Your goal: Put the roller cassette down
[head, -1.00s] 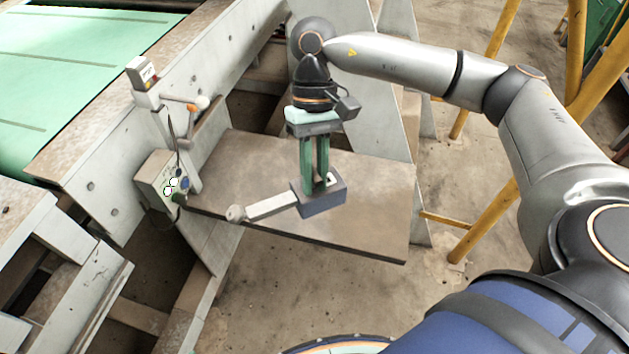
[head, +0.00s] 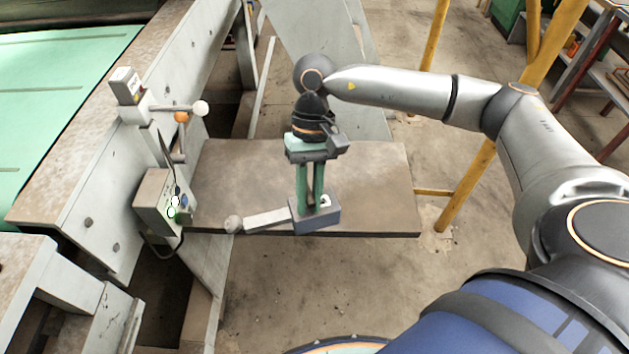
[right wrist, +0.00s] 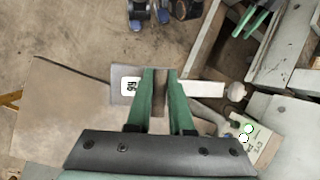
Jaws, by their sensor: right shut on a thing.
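The roller cassette is a blue-grey block (head: 316,216) with a white label and a pale bar ending in a round knob to the left. My right gripper (head: 311,200) points down and is shut on the block. The cassette shows over the front part of a brown metal table (head: 360,180); I cannot tell whether it touches it. In the right wrist view the green fingers (right wrist: 162,78) close on the cassette (right wrist: 127,84), with its label at the left and its bar to the right.
A grey control box (head: 160,205) with buttons and a post with a lever (head: 145,108) stand at the table's left end. A conveyor with a green belt (head: 60,95) is at the far left. Yellow posts (head: 466,185) stand at the right. Much of the brown table top is bare.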

